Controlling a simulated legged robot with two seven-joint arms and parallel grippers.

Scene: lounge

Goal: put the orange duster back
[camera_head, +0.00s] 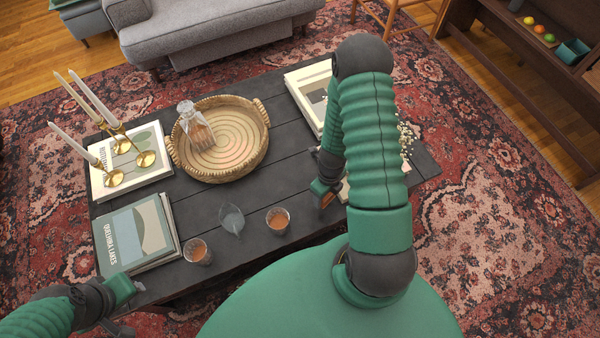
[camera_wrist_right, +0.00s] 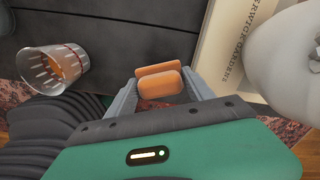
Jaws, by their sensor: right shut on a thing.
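The orange duster shows in the right wrist view (camera_wrist_right: 158,84) as a rounded orange piece between the two fingers of my right gripper (camera_wrist_right: 160,92). The gripper is shut on it. In the head view my right gripper (camera_head: 325,193) is over the right part of the dark table (camera_head: 268,178), partly hidden by my own arm. I cannot tell whether the duster touches the table. My left gripper (camera_head: 124,291) is at the table's front left edge; its fingers are too unclear to judge.
A glass (camera_wrist_right: 52,70) and a cream book (camera_wrist_right: 231,45) flank the right gripper, with a white rounded object (camera_wrist_right: 286,55) beyond the book. The table also holds a wicker tray (camera_head: 255,150) with a decanter (camera_head: 194,125), brass candlesticks (camera_head: 146,158), books (camera_head: 136,236) and several glasses (camera_head: 277,220).

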